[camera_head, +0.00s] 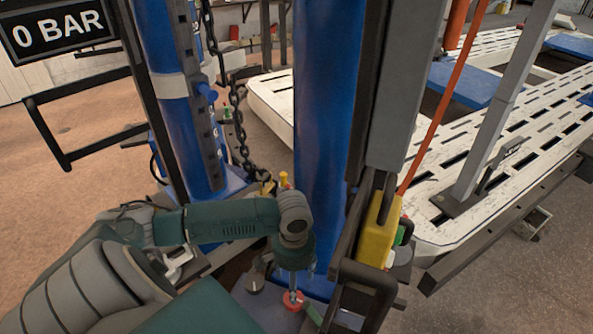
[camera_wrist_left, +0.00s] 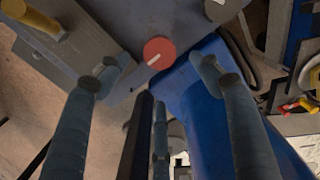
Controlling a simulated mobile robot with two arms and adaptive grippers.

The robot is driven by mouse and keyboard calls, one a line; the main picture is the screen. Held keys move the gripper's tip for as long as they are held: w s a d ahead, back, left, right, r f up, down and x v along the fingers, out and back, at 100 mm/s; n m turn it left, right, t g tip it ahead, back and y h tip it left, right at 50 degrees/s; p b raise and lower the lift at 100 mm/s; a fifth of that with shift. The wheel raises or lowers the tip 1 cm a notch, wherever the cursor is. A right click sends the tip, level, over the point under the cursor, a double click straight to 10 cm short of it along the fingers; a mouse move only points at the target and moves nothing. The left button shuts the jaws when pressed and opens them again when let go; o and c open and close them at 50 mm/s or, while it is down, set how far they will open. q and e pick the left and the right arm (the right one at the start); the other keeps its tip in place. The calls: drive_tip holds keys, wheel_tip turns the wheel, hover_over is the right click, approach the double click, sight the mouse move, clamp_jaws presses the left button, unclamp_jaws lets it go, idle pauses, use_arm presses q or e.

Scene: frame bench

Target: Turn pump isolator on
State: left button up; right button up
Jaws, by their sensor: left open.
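A red round knob with a white line across it, which looks like the pump isolator (camera_wrist_left: 164,47), sits on a grey surface (camera_wrist_left: 105,25) in the left wrist view. It also shows in the head view (camera_head: 292,301), low at the centre, partly behind my gripper. My left gripper (camera_head: 294,276) points down above the red knob. In the left wrist view its fingers (camera_wrist_left: 158,72) are spread apart, with the knob lying between and beyond the tips. I cannot tell whether a finger touches it. My right gripper is in neither view.
A thick blue column (camera_head: 325,120) stands just behind my gripper. A yellow block (camera_head: 380,232) and dark frame stand close to its right. A chain (camera_head: 241,130) hangs at the left. A yellow-handled part (camera_wrist_left: 32,17) and a grey round knob (camera_wrist_left: 222,8) flank the red knob.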

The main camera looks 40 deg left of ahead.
use_arm(q)
drive_tip(key=f, duration=0.9)
drive_tip(key=shift+s, duration=0.25)
drive_tip(key=shift+c, duration=0.2)
drive_tip(key=c, duration=1.1)
